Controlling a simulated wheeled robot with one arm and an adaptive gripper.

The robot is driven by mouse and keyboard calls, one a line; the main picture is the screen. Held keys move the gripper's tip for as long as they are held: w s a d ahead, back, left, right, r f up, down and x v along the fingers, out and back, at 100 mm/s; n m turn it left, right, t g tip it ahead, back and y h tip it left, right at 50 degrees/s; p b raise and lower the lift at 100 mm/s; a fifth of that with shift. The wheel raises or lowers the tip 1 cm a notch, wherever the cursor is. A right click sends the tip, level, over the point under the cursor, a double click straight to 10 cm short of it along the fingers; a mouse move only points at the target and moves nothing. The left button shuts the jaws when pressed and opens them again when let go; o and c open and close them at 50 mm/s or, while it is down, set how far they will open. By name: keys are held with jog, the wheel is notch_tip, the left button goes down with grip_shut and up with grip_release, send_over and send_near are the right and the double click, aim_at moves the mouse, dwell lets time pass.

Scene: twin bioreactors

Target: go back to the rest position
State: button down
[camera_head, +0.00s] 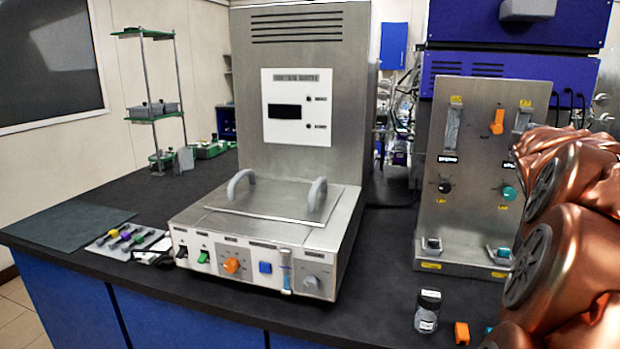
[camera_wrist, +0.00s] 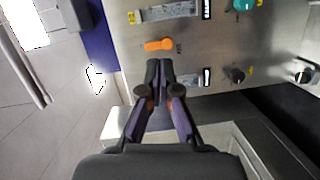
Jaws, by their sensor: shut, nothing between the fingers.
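My gripper (camera_wrist: 158,75) is in the wrist view, with its two dark fingers together and nothing between them. Its fingertips are in front of the steel valve panel (camera_wrist: 210,50), just below the orange handle (camera_wrist: 158,44) in that picture. I cannot tell the exact gap to the panel. In the head view my copper-coloured arm fills the right edge, and the gripper itself is hidden or out of the picture. The same panel (camera_head: 480,225) stands beside the arm there, with its orange handle (camera_head: 497,122) near the top.
A steel bioreactor unit (camera_head: 300,100) with knobs and two grey handles stands mid-bench. A small jar (camera_head: 427,311) and an orange block (camera_head: 461,333) sit near the bench's front edge, close to my arm. The bench (camera_head: 375,280) between unit and panel is clear. A green rack (camera_head: 150,118) stands at left.

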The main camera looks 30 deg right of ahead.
jog(key=w+a+f+m+y+p, duration=0.15)
jog(key=w+a+f+y, duration=0.35)
jog(key=w+a+f, duration=0.5)
jog(key=w+a+f+g+y+p, duration=0.1)
jog(key=a+f+y, duration=0.1)
jog(key=a+f, duration=0.35)
jog(key=w+a+f+m+y, duration=0.1)
jog(key=a+f, duration=0.1)
jog(key=a, duration=0.6)
jog(key=w+a+f+g+y+p, duration=0.1)
jog(key=a+f+y, duration=0.15)
jog(key=a, duration=0.35)
jog(key=s+a+f+g+y, duration=0.1)
jog(key=s+a+f, duration=0.1)
jog(key=a, duration=0.3)
jog(key=s+a+f+g+y+p, duration=0.1)
jog(key=s+a+f, duration=0.1)
jog(key=a+f, duration=0.15)
jog(key=s+a+f+g+y, duration=0.1)
jog(key=s+a+f, duration=0.1)
jog(key=a, duration=0.4)
jog(key=s+a+f+m+g+y+p, duration=0.1)
jog(key=s+a+f+g+y, duration=0.1)
jog(key=s+a, duration=0.9)
jog(key=shift+s+f+m+g, duration=0.35)
jog(key=shift+s+f+g, duration=0.3)
jog(key=shift+s+g, duration=0.6)
